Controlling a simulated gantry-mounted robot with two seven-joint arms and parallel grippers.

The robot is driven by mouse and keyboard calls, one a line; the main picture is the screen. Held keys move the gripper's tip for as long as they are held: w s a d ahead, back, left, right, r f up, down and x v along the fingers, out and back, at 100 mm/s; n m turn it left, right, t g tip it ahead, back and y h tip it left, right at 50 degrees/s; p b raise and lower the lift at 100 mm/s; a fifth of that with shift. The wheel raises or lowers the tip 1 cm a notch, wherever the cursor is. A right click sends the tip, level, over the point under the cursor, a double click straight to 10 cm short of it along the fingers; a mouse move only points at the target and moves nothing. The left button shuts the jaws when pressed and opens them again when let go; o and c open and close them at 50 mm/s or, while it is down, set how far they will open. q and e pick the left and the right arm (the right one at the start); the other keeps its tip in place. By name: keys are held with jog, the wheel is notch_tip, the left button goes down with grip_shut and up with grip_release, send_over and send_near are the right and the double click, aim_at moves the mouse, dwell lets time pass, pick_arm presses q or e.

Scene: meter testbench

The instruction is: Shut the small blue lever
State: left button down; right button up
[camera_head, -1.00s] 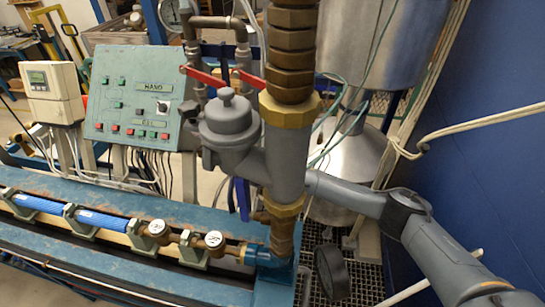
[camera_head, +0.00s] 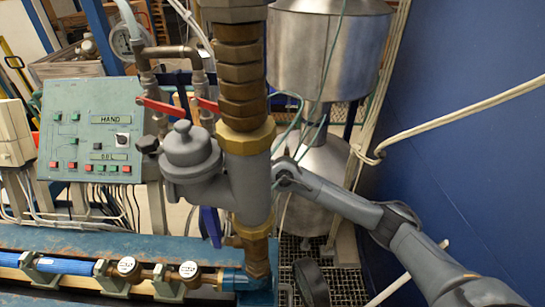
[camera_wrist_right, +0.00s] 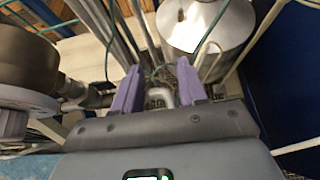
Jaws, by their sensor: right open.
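A small blue lever (camera_head: 211,225) hangs steeply down beside the lower part of the grey meter body (camera_head: 245,190), just left of the vertical pipe. The lever's pivot is hidden by the meter. My right arm comes in from the lower right in the head view and reaches the right side of the meter body, where its gripper is hidden. In the right wrist view my right gripper (camera_wrist_right: 158,85) shows two purple fingers spread apart, with a pale grey loop-like part visible between them. I cannot make out the blue lever there. My left gripper is not in view.
Two red levers (camera_head: 162,107) sit on pipes behind the meter. A green control panel (camera_head: 90,90) stands at the left. The blue bench (camera_head: 150,245) carries valves and a blue tube. A metal tank (camera_head: 330,50) and a blue wall (camera_head: 460,130) are at the right.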

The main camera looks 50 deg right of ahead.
jog(key=shift+s+d+r+p, duration=0.2)
jog(key=shift+s+d+r, duration=0.2)
jog(key=shift+s, duration=0.25)
jog(key=shift+s+d+r+p, duration=0.15)
jog(key=shift+s+d+r, duration=0.1)
jog(key=shift+s+r, duration=0.35)
jog(key=shift+s+d+r+p, duration=0.2)
jog(key=shift+s+d+r, duration=0.15)
jog(key=shift+s, duration=0.35)
